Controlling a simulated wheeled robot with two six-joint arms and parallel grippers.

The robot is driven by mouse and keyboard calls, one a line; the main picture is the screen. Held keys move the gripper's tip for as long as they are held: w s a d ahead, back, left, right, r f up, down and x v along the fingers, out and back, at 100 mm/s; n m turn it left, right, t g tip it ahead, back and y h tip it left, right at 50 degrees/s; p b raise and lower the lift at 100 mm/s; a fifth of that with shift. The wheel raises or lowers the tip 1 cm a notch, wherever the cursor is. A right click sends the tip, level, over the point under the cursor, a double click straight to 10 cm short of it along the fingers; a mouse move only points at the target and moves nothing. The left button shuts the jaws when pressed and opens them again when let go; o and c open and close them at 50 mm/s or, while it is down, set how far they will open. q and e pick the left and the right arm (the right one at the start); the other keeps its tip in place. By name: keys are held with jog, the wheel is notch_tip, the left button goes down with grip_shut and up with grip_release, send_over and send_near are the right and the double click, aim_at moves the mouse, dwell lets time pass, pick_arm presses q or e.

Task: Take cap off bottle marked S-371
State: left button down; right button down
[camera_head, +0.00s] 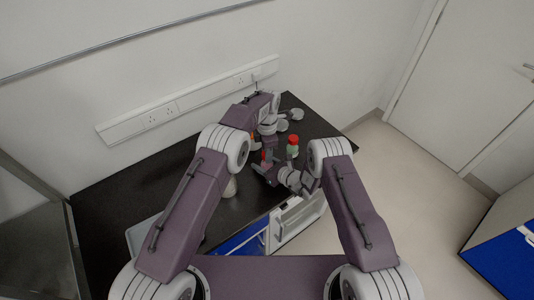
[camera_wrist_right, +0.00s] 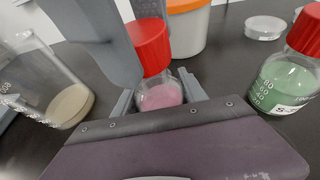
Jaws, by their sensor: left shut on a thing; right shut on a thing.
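A small bottle of pink liquid (camera_wrist_right: 160,96) stands between the fingers of my right gripper (camera_wrist_right: 158,100) in the right wrist view; the gripper is shut on it. Its label is not visible. A red cap (camera_wrist_right: 149,46) sits at the top of this bottle; I cannot tell whether it is still threaded on. My left gripper (camera_wrist_right: 110,35) comes in from the upper left and is shut at the red cap. In the head view my left gripper (camera_head: 268,150) is above my right gripper (camera_head: 264,172). A red-capped bottle of green liquid (camera_wrist_right: 285,80) stands apart at the right, its label only partly readable.
A beaker with tan contents (camera_wrist_right: 45,90) stands at the left in the right wrist view. A white tub with an orange rim (camera_wrist_right: 188,28) is behind the pink bottle. A clear dish (camera_wrist_right: 264,27) lies farther back. The dark bench (camera_head: 108,215) has free room at its left.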

pick_arm(q)
jog(key=shift+r, duration=0.7)
jog(key=shift+r, duration=2)
pick_arm(e)
jog(key=c, duration=0.6)
grip_release()
jog(key=shift+o, duration=0.2)
